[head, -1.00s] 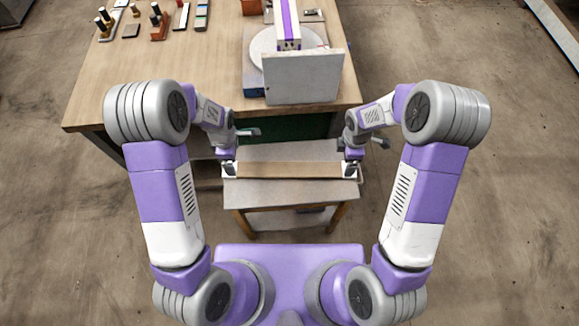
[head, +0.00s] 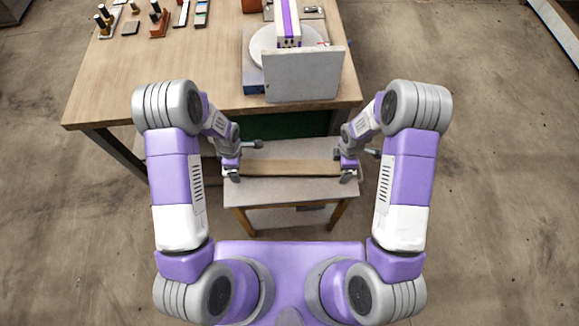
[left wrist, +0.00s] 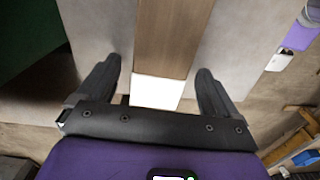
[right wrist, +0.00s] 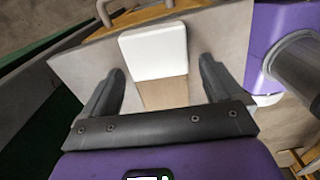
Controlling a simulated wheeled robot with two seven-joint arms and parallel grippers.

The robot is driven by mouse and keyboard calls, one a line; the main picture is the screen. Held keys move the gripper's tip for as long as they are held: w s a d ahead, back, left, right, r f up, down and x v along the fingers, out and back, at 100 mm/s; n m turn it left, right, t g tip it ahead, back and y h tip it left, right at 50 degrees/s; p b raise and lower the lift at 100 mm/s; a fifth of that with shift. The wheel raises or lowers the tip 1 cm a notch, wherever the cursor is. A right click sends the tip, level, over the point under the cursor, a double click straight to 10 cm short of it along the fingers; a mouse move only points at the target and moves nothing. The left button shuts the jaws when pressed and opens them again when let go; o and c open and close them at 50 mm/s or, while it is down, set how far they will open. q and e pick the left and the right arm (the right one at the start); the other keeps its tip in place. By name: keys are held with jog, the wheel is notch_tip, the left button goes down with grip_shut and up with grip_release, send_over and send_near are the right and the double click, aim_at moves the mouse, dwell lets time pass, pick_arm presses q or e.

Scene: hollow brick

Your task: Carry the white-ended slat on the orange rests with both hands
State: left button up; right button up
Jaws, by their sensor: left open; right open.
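The slat is a flat brown wooden strip (head: 290,168) lying crosswise over the small grey-topped stand. In the left wrist view its brown face (left wrist: 172,35) ends in a white block (left wrist: 157,92) between the fingers. In the right wrist view the other white end (right wrist: 153,52) lies just past the fingertips, with brown wood (right wrist: 165,93) between the fingers. My left gripper (head: 232,171) is open at the slat's left end, fingers apart on both sides. My right gripper (head: 347,172) is open at the right end, likewise straddling it. I cannot make out the orange rests beneath the slat.
The slat is over a small stand with a pale grey top (head: 280,189) and wooden legs. Behind it is a large wooden table (head: 190,75) with an upright grey panel (head: 303,75), a white turntable disc (head: 262,40) and several small items at the far left.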

pick_arm(q)
jog(key=c, duration=1.4)
pick_arm(e)
jog(key=c, duration=1.4)
pick_arm(q)
jog(key=shift+r, duration=0.15)
pick_arm(e)
jog(key=shift+r, duration=0.1)
